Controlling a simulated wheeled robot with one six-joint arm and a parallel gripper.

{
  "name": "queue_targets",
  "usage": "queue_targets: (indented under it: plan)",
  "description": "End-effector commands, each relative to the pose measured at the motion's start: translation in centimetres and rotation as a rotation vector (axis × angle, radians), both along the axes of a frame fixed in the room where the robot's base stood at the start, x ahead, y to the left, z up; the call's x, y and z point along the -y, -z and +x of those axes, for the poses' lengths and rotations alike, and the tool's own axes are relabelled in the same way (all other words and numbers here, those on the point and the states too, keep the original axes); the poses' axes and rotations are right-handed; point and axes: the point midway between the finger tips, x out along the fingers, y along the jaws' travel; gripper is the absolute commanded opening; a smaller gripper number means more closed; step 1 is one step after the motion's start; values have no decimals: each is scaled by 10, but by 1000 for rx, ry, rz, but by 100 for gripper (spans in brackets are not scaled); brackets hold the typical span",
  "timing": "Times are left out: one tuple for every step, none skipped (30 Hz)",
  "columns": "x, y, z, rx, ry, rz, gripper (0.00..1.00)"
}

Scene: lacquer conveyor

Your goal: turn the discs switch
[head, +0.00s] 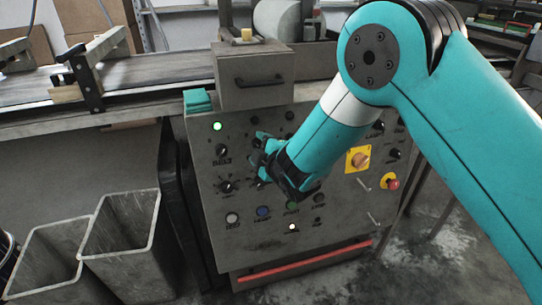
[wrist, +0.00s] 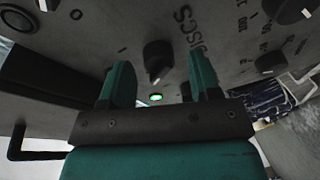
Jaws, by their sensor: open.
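The discs switch (wrist: 157,58) is a black rotary knob on the grey control panel. It shows in the wrist view with the lettering DISCS beside it, which appears upside down. My gripper (wrist: 161,72) is open, with one teal finger on each side of the knob in that view. Whether the fingers touch the knob cannot be told. In the head view my gripper (head: 258,150) is close to the panel front (head: 240,115), right of the BELT knob (head: 222,150). It hides the discs switch there.
A lit green lamp (head: 217,126) is at the panel's upper left. A yellow-plated orange switch (head: 358,159) and a red emergency button (head: 390,181) are at the right. A drawer box (head: 253,80) projects above the panel. Grey bins (head: 125,235) stand at lower left.

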Motion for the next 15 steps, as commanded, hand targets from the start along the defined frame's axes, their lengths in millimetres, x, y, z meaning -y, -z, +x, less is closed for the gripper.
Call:
queue_targets:
  plan:
    - [2, 0, -4, 0, -1, -1, 57]
    - [3, -1, -8, -1, -1, -2, 57]
    - [6, -2, -13, 0, -1, -1, 57]
    - [8, -3, -18, -1, -2, -2, 57]
    - [11, -4, -23, -1, -2, -3, 57]
    - [15, -4, -32, 0, -2, -3, 57]
    - [18, -5, -38, 0, -3, -4, 57]
    - [22, -6, -45, 0, -4, -4, 57]
    - [27, -7, -55, -1, -5, -4, 57]
    - [30, -5, -62, 0, -5, -4, 57]
    - [33, -6, -68, 1, -6, -4, 57]
    - [38, -8, -77, 2, -6, -3, 57]
    - [41, -8, -84, 2, -7, -2, 57]
    - [45, -8, -90, 2, -6, -2, 57]
    - [49, -10, -99, 3, -6, -2, 57]
